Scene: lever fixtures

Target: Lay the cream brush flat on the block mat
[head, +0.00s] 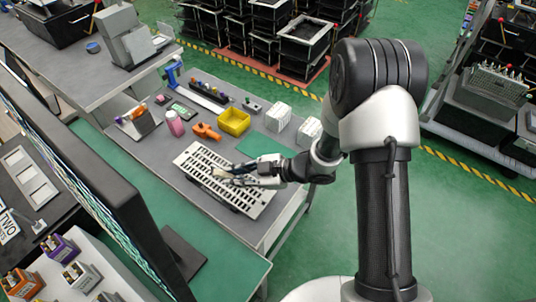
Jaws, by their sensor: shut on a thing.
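My gripper (238,176) is above the pale slotted panel (205,172) on the grey workbench. It is shut on a small cream thing, which looks like the cream brush (223,169). The brush is small and partly hidden by the fingers, and I cannot tell whether it touches the panel. A flat green mat (254,146) lies on the bench behind my gripper, partly hidden by my arm. I cannot tell for sure which surface is the block mat.
A yellow bin (234,121), an orange tool (206,132) and a pink bottle (175,124) stand behind the panel. White ribbed blocks (278,117) stand at the bench's right side. A dark rack (208,94) holds small items at the back.

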